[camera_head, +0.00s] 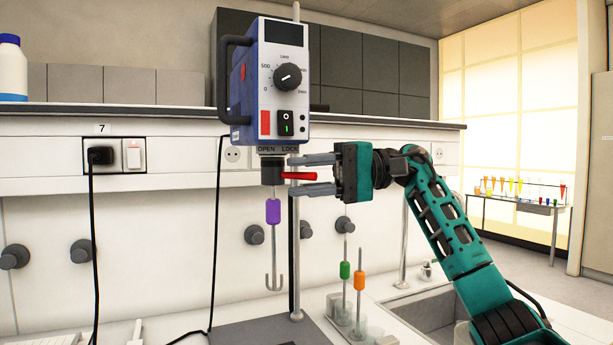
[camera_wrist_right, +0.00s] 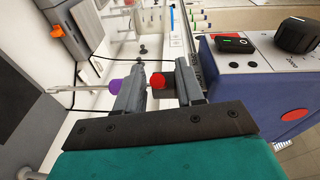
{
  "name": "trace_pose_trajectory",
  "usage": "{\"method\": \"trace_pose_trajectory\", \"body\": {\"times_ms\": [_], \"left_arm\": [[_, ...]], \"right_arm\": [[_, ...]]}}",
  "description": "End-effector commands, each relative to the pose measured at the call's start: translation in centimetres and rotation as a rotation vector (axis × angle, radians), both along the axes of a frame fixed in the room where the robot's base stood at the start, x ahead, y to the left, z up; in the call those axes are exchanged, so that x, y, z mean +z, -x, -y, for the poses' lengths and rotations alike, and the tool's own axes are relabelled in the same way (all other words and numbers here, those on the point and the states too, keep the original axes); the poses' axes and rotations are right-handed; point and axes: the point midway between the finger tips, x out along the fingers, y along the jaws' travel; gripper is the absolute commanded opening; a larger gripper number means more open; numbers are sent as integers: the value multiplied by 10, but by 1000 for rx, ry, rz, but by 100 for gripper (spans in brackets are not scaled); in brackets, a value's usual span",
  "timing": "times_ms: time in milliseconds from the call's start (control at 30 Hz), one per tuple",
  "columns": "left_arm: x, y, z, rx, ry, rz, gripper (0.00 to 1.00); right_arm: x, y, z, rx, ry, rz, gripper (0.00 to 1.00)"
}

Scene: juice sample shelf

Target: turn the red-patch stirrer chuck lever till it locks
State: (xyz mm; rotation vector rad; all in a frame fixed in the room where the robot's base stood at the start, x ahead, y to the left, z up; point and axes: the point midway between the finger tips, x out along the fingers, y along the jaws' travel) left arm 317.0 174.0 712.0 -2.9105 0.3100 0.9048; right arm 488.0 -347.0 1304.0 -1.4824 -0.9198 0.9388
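The stirrer (camera_head: 283,88) has a blue and grey housing with a red patch (camera_head: 265,122) low on its front. Under it, below the words OPEN and LOCK, is the black chuck (camera_head: 271,172). Its red lever (camera_head: 300,176) points right, below the LOCK side. My right gripper (camera_head: 295,175) is open, with one finger above the lever and one below. In the right wrist view, the red lever end (camera_wrist_right: 158,80) sits between the spread fingers; contact cannot be told. A purple-collared stirring rod (camera_head: 273,211) hangs from the chuck. My left gripper is out of view.
A metal stand post (camera_head: 295,250) rises behind the stirrer. Rods with green (camera_head: 345,269) and orange (camera_head: 359,280) collars stand at the lower right, near a sink (camera_head: 425,312). A black cable (camera_head: 215,240) hangs left of the stirrer.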

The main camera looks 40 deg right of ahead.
Motion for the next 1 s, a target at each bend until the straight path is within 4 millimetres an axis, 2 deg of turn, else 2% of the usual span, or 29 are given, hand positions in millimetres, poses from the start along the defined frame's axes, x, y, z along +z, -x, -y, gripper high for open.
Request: {"method": "trace_pose_trajectory", "body": {"times_ms": [167, 267, 700, 833, 1000], "left_arm": [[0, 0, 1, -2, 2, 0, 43], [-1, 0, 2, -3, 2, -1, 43], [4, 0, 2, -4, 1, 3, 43], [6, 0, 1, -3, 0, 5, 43], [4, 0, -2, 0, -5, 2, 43]], "right_arm": [[0, 1, 3, -1, 0, -1, 38], [1, 4, 12, -3, -1, -1, 38], [9, 40, 96, -3, -2, 0, 38], [10, 46, 111, -3, -1, 1, 38], [10, 50, 119, 0, 0, 0, 38]]}}
